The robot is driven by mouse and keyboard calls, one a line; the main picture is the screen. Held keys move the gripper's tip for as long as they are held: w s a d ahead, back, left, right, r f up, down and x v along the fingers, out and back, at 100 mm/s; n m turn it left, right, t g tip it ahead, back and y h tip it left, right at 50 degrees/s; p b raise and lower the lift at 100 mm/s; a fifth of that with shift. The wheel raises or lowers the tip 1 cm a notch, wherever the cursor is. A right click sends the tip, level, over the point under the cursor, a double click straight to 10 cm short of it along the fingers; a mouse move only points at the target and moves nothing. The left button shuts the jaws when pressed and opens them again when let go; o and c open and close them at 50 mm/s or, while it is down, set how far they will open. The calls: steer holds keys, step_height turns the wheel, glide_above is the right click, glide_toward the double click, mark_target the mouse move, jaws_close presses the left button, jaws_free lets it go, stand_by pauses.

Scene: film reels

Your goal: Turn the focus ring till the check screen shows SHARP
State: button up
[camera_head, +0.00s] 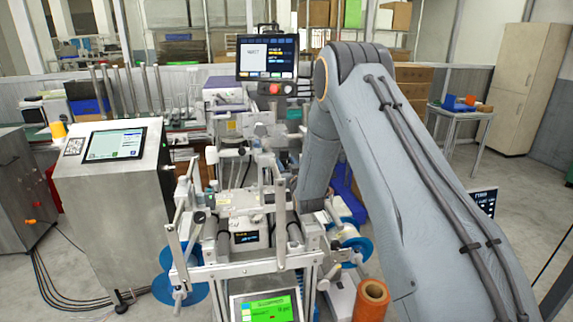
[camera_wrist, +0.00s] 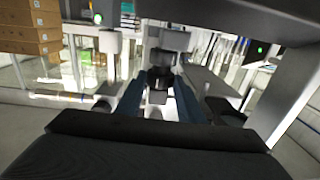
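The check screen is probably the dark-framed monitor (camera_head: 266,57) at the top of the machine in the head view. It shows a white panel with a short word too small to read surely. My gripper (camera_wrist: 159,82) shows in the wrist view as two dark blue fingers standing apart. A dark cylinder (camera_wrist: 160,78), likely the focus ring, lies between and just beyond the fingertips, below a grey cylinder (camera_wrist: 174,40). I see no clear contact with either finger. In the head view my arm hides the gripper and the ring.
A cabinet with a tilted touchscreen (camera_head: 114,145) stands left. A green-lit screen (camera_head: 268,308) is at the machine's front. Blue reels (camera_head: 352,249) and an orange-brown roll (camera_head: 371,298) sit low by my arm. Metal posts (camera_head: 279,220) rise around the machine's middle. Floor is open at right.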

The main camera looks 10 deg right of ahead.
steer(key=c, duration=0.4)
steer(key=shift+w+d+n+y+b, duration=0.1)
steer(key=shift+d+n+y+b, duration=0.15)
steer(key=shift+n+y+b, duration=0.4)
steer(key=shift+d+n+g+y+b, duration=0.1)
steer(key=shift+n+g+y+b, duration=0.2)
steer(key=shift+n+y+b, duration=0.75)
steer(key=shift+m+y, duration=0.3)
steer(key=shift+y, duration=0.1)
steer(key=o, duration=1)
steer(key=shift+o, duration=0.2)
steer(key=shift+b+v, duration=0.9)
steer(key=shift+v, duration=3.05)
